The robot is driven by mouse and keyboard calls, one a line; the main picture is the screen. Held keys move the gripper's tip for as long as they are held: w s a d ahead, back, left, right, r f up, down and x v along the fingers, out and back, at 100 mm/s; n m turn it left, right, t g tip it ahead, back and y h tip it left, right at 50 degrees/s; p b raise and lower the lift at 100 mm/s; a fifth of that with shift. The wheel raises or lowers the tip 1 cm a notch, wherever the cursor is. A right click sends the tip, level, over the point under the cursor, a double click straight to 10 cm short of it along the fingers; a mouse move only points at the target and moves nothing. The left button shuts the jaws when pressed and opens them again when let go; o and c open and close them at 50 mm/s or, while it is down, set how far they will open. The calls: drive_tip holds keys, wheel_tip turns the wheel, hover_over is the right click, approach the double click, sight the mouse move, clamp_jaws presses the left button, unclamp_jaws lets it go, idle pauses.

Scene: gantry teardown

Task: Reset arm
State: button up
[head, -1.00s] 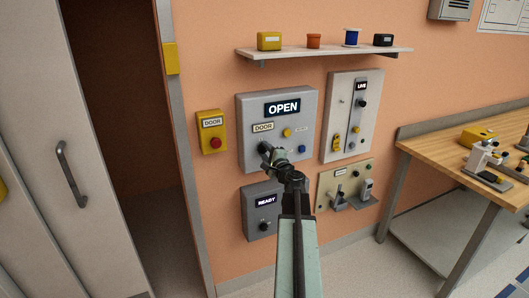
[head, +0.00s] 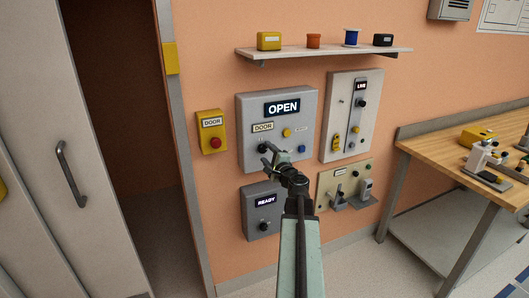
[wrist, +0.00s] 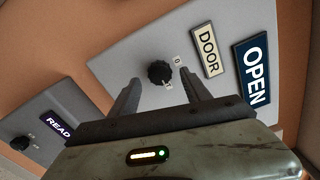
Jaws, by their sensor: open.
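My gripper (head: 270,155) is open and empty in front of the grey door panel (head: 250,107), whose display reads OPEN (head: 282,107). In the wrist view a black knob (wrist: 160,72) on that panel shows between and beyond the two fingertips, apart from them, with small marks 0 and 1 beside it. A DOOR label (wrist: 208,50) sits near the knob. In the head view the gripper partly covers the area around the knob. The panel also bears a yellow button (head: 287,132) and a blue button (head: 302,149).
A READY box (head: 264,226) with a black knob is below. A LIVE panel (head: 367,100) and a beige panel (head: 327,194) with levers are to the right. A yellow door box (head: 212,145) with a red button is left. A shelf (head: 330,52) hangs above; a workbench (head: 420,142) stands right.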

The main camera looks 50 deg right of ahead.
drive_tip(key=v, duration=0.5)
